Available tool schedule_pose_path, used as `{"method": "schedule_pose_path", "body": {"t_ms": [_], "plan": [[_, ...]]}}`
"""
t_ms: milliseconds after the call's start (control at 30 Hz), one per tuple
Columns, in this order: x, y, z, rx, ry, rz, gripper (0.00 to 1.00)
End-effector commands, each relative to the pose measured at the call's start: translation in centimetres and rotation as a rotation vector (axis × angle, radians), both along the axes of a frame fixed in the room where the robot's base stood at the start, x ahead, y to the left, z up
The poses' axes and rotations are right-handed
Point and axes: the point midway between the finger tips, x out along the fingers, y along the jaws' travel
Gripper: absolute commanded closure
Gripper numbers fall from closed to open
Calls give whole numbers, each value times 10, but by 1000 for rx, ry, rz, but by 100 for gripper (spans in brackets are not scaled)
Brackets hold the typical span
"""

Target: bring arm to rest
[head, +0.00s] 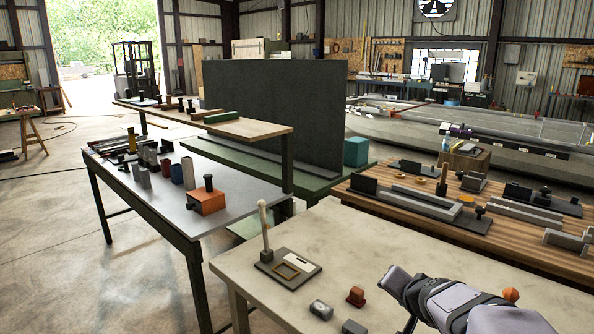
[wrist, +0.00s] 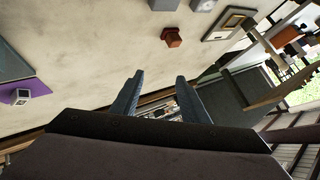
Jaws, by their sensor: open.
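My gripper (wrist: 158,78) shows in the wrist view with its two fingers apart and nothing between them. It points out over the edge of the pale table (wrist: 75,60), clear of the objects on it. In the head view my arm (head: 455,302) reaches in from the lower right above the pale table (head: 335,240). Its fingers cannot be made out clearly there.
A red-brown block (head: 356,296), a small grey box (head: 320,309) and a grey block (head: 353,327) sit on the pale table. A dark board (head: 272,268) with an upright post is behind them. A purple mat (wrist: 38,88) lies at left in the wrist view.

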Motion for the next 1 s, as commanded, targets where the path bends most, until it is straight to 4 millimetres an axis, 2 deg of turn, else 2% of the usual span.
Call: {"method": "schedule_pose_path", "body": {"t_ms": [33, 100, 167, 200, 300, 467, 600, 700, 1000], "plan": [[-16, 26, -23, -8, 65, 87, 59], [-42, 56, -51, -23, 161, 197, 59], [-68, 77, -74, -39, 249, 285, 59], [-88, 88, -89, -52, 309, 343, 59], [-138, 107, -122, -95, 461, 468, 59], [-215, 114, -159, -182, 687, 623, 59], [-277, 101, -180, -285, 874, 725, 59], [-273, 100, -144, -281, 866, 717, 59], [-272, 100, -75, -281, 862, 718, 59]]}}
